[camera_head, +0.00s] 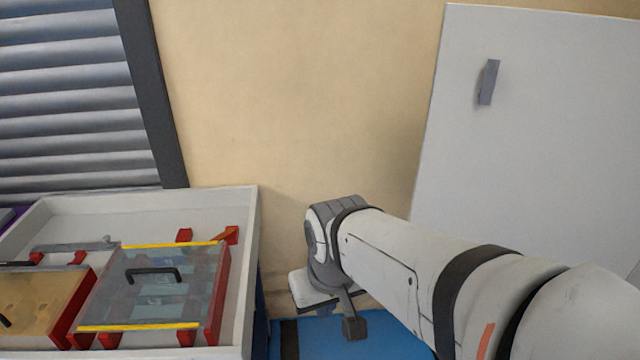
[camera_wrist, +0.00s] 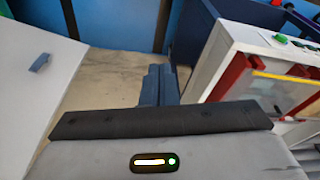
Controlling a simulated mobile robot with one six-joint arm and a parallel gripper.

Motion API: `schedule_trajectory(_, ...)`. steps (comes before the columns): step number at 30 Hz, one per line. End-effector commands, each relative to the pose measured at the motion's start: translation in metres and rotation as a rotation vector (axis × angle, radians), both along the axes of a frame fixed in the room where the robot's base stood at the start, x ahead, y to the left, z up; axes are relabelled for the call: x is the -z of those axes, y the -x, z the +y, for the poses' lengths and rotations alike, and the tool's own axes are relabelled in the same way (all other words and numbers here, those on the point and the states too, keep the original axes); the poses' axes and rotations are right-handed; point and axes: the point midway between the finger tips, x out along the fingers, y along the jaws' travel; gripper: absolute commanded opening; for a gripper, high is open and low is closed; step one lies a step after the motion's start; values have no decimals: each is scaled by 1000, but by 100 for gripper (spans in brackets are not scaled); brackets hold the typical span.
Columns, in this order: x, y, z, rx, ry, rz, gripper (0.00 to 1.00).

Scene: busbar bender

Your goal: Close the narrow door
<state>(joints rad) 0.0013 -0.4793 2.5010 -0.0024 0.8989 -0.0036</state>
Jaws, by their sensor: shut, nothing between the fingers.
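A plain light grey door panel (camera_head: 540,120) with a small grey handle (camera_head: 489,82) stands at the right in the head view. It looks like the narrow door, though its hinge edge and how far it is open cannot be told. The same kind of panel (camera_wrist: 30,95) with its handle (camera_wrist: 40,62) shows at the left of the wrist view. My gripper (camera_wrist: 160,72) is shut and empty, apart from the panel and to the right of it in the wrist view. In the head view my wrist hides most of the gripper.
A white open-topped box (camera_head: 251,230) holds a clear cover (camera_head: 150,285) with a black handle and red and yellow parts, at the lower left. A grey slatted shutter (camera_head: 70,100) stands behind it. A blue surface (camera_head: 385,335) lies below my wrist. The beige wall (camera_head: 290,90) is bare.

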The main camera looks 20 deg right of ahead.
Motion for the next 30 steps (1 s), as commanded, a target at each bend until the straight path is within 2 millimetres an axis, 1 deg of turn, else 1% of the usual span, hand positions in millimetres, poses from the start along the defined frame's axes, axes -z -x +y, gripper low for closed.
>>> schedule_trajectory(11, 0, 0, 0, 0, 2, 2, 0)
schedule_trajectory(14, 4, -4, -5, 5, 26, 29, 0)
schedule_trajectory(17, 14, -12, -23, 24, 92, 100, 0)
schedule_trajectory(19, 22, -21, -39, 39, 168, 168, 0)
schedule_trajectory(23, 37, -47, -76, 82, 365, 306, 0)
schedule_trajectory(24, 40, -56, -88, 98, 431, 340, 0)
schedule_trajectory(26, 45, -72, -105, 123, 536, 386, 0)
schedule_trajectory(27, 47, -83, -116, 140, 607, 411, 0)
schedule_trajectory(29, 52, -101, -132, 165, 718, 441, 0)
schedule_trajectory(30, 54, -113, -142, 181, 794, 454, 0)
